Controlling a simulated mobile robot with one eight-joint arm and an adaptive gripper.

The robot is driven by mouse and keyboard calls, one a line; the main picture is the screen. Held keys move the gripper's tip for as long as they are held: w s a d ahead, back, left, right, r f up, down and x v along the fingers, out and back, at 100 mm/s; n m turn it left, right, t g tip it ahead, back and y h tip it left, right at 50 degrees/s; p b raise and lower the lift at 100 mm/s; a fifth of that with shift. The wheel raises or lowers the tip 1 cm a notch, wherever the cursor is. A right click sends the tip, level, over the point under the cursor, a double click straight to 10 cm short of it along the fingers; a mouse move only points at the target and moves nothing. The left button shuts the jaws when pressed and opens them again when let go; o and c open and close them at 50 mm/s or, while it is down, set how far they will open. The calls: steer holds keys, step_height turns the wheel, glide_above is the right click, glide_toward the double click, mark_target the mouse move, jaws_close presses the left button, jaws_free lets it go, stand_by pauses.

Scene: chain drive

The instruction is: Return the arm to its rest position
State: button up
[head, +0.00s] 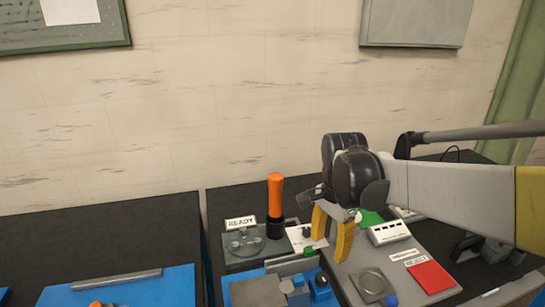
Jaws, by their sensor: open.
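My gripper (333,232) has two yellow fingers that point down, spread apart with nothing seen between them. It hangs over the right-hand table, near the edge of a grey panel (345,283). My arm reaches in from the right side of the picture, with a white and yellow link and black joints. The height of the fingertips above the surface is hard to tell.
An orange-handled tool (275,195) stands upright in a dark holder left of my gripper, beside a READY sign (241,223). A blue fixture (240,290) with grey blocks lies in front. A red square (430,276) and a white box (389,233) are right. The wall behind is bare at mid-height.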

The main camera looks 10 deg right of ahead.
steer(key=s+r+n+t, duration=0.2)
steer(key=s+n+t, duration=0.4)
steer(key=s+n, duration=0.7)
steer(key=shift+s+t, duration=0.2)
steer(key=shift+t, duration=0.2)
